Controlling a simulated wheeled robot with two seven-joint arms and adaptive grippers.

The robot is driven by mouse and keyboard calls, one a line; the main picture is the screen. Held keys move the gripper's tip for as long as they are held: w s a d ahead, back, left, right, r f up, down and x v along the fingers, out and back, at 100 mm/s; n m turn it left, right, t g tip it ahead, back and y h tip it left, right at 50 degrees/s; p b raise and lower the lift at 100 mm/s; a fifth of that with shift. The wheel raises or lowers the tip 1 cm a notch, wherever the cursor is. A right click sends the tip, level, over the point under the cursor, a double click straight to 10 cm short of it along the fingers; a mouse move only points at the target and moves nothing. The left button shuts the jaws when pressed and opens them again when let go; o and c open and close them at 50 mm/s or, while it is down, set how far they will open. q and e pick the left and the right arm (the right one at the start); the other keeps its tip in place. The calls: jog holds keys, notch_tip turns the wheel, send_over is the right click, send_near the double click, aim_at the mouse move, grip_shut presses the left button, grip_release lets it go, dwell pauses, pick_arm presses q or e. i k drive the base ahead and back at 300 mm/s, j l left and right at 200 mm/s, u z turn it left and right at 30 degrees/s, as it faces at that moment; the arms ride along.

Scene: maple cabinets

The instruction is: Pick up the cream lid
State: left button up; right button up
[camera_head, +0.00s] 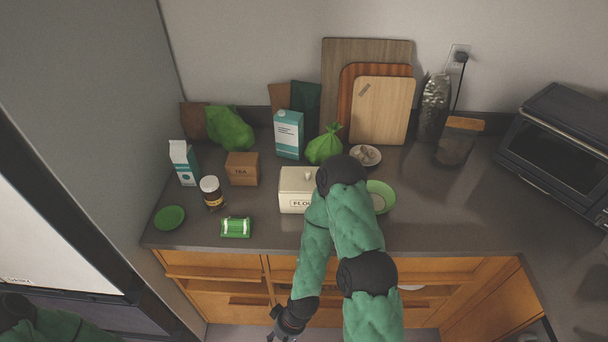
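The cream lid (294,178) sits on the cream flour box (291,202) in the middle of the counter. A small knob shows on the lid. My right arm's dark elbow covers the right part of the box and lid. The arm bends back down, and my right gripper (277,336) hangs at the bottom edge of the picture, in front of the cabinet and well below the lid. Its fingers are small and partly cut off, so I cannot tell whether it is open. Part of my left arm shows at the bottom left, but its gripper is not in view.
A tea box (242,169), a dark jar (211,192) and a green item (236,228) stand left of the flour box.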

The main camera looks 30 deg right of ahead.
aim_at(294, 180)
jog(key=z, duration=1.15)
